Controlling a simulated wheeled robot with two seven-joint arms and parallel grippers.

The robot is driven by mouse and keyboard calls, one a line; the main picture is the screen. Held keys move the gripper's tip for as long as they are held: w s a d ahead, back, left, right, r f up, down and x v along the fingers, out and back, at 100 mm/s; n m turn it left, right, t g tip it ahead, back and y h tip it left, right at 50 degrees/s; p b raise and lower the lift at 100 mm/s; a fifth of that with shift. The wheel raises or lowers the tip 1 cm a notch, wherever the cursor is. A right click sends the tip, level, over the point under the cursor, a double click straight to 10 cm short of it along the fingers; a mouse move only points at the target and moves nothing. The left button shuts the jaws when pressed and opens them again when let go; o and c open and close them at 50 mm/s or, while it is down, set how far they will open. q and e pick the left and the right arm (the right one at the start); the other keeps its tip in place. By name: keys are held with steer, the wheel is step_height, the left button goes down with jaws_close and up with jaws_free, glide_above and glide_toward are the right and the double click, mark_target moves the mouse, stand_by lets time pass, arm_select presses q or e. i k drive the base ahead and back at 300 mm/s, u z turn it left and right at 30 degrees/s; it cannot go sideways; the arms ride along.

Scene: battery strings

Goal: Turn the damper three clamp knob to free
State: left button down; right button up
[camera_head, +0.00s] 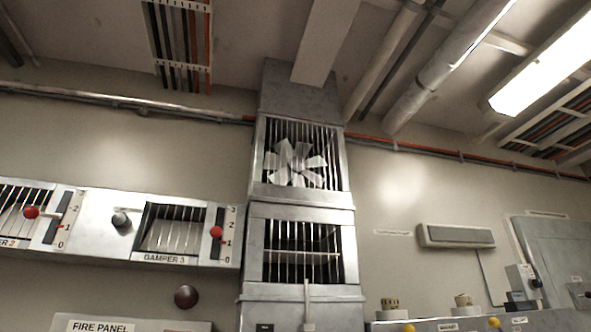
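The damper 3 unit (98,208) is a pale metal housing on the wall at the left, with a label reading "DAMPER 3" under its slatted opening. A dark round knob (121,221) sits on the housing to the left of the opening; I take it for the clamp knob, but any markings on it are too small to read. A red ball handle (216,232) is at the right of the opening, beside a scale from 0 to 3, between 1 and 2. Neither of my grippers is in view.
Damper 2 with its red handle (31,212) adjoins at the left. A metal duct with a fan (295,163) stands right of damper 3. A dark red-brown round object (186,296) and the fire panel (65,325) are below. The wall before damper 3 looks unobstructed.

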mark_target(119, 220)
steer(key=u, duration=1.15)
steer(key=k, duration=0.45)
steer(key=u, duration=0.2)
steer(key=i, duration=0.85)
steer(key=z, duration=0.5)
steer(key=i, duration=0.55)
steer(key=z, duration=0.7)
